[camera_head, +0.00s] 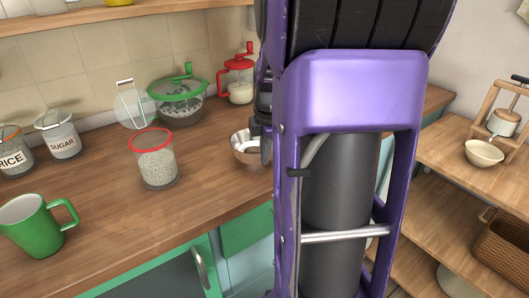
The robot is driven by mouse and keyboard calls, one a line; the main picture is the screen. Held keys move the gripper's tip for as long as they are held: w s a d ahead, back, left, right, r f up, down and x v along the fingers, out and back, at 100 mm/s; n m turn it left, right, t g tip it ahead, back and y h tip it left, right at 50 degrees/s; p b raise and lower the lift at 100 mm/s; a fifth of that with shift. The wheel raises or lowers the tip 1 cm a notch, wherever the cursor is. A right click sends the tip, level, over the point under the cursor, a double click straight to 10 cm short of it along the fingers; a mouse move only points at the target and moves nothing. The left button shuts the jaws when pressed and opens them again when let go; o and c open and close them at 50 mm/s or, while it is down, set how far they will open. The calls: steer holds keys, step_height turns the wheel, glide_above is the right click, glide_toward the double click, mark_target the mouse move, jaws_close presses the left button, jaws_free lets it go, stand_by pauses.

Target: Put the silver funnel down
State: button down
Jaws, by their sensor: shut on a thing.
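The silver funnel (244,150) shows as a shiny bowl-shaped rim over the wooden counter, just left of my purple arm. My gripper (265,151) is at the funnel's right side, shut on it. My arm hides the right part of the funnel and most of the gripper. I cannot tell whether the funnel touches the counter or hangs slightly above it.
On the counter (110,225) stand a red-rimmed container of grains (157,165), a green-lidded bowl (180,103), a red-topped jar (240,88), a green mug (38,226) and rice and sugar (60,137) jars. Wooden shelves (455,180) stand right.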

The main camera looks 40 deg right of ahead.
steer(key=shift+f+b, duration=0.35)
steer(key=shift+f, duration=0.25)
steer(key=shift+f, duration=0.25)
steer(key=c, duration=0.9)
jaws_free()
steer(key=c, duration=0.4)
